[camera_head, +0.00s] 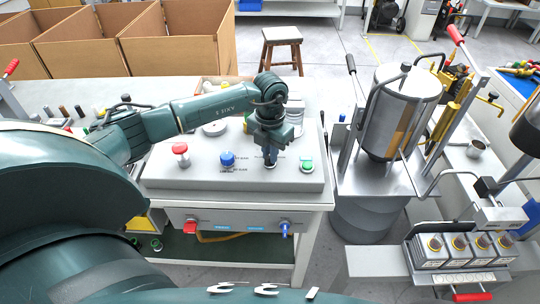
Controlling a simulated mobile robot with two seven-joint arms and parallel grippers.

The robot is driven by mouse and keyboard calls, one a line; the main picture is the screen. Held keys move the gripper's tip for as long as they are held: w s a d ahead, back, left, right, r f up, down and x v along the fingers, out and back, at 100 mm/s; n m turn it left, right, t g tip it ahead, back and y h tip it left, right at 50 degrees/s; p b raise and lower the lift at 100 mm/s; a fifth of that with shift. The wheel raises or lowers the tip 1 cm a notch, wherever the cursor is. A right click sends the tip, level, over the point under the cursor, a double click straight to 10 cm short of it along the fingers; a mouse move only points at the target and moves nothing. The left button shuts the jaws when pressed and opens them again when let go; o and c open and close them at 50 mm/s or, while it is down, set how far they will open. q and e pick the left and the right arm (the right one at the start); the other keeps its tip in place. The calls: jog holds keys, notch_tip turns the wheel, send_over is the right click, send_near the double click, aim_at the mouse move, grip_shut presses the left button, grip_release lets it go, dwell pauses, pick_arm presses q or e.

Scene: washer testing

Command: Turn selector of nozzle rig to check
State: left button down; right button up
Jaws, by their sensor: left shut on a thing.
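The nozzle rig is a pale grey control box (213,179) on a white table in the middle of the head view. It carries a red knob (181,149), a blue knob (227,158) and a green button (307,166). My left gripper (269,161) points down onto the box between the blue knob and the green button. It is shut on the selector, which the fingers hide almost wholly, so its setting cannot be read. Small labels near the gripper are too small to read. My right gripper is not in view.
A steel tank (402,110) on a stand is to the right of the table. Cardboard boxes (82,45) are behind at the left, and a wooden stool (282,36) stands behind the table. Small parts lie on the table left of the box. A red and a blue valve (285,228) are on the front.

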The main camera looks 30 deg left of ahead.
pick_arm(q)
jog(key=shift+m+b, duration=0.45)
jog(key=shift+m, duration=0.55)
jog(key=c, duration=1.5)
grip_release()
jog(key=shift+o, duration=0.2)
notch_tip(320, 180, up, 13)
jog(key=b, duration=0.1)
jog(key=shift+r, duration=0.15)
